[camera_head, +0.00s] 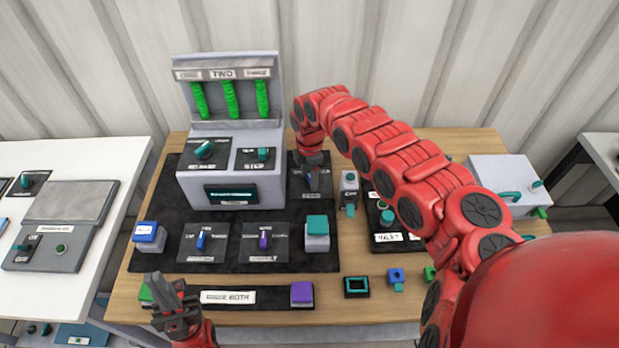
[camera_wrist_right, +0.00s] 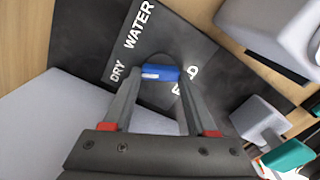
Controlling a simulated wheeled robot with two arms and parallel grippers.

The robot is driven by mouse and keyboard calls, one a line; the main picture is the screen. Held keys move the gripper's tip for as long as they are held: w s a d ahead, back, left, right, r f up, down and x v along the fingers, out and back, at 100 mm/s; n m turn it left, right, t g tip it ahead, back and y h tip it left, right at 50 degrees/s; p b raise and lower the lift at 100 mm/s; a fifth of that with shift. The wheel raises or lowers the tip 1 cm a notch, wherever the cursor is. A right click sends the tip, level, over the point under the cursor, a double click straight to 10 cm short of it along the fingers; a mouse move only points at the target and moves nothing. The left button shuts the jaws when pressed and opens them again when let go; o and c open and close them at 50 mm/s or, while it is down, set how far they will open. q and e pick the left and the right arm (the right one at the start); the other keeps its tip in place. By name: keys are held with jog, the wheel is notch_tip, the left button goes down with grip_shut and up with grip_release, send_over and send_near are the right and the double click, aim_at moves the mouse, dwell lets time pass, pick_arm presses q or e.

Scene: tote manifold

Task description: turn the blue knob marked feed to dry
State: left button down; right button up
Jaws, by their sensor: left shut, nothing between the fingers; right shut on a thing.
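The blue knob (camera_wrist_right: 162,73) sits on a dark plate (camera_wrist_right: 103,38) with white words WATER, DRY and a partly covered word ending in D. In the right wrist view the knob's bar lies crosswise between my right fingertips, its pale-marked end toward the word DRY. My right gripper (camera_wrist_right: 160,76) is shut on the knob. In the head view this gripper (camera_head: 311,168) reaches down right of the grey machine, and its fingers mostly hide the knob. My left gripper (camera_head: 170,302) is shut and empty, low at the left near the table's front edge.
The grey machine (camera_head: 230,190) with green tubes stands close left of the right gripper. Two other knob plates, blue (camera_head: 200,242) and purple (camera_head: 264,240), lie in front.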

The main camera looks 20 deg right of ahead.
aim_at(309, 179)
jog(key=shift+r+n, duration=0.1)
jog(key=shift+n, duration=0.8)
jog(key=o, duration=1.4)
jog(key=shift+c, duration=0.2)
jog(key=shift+b, duration=0.3)
notch_tip(309, 179, up, 17)
jog(key=b, duration=0.3)
jog(key=shift+r+b, duration=0.15)
jog(key=shift+b, duration=0.15)
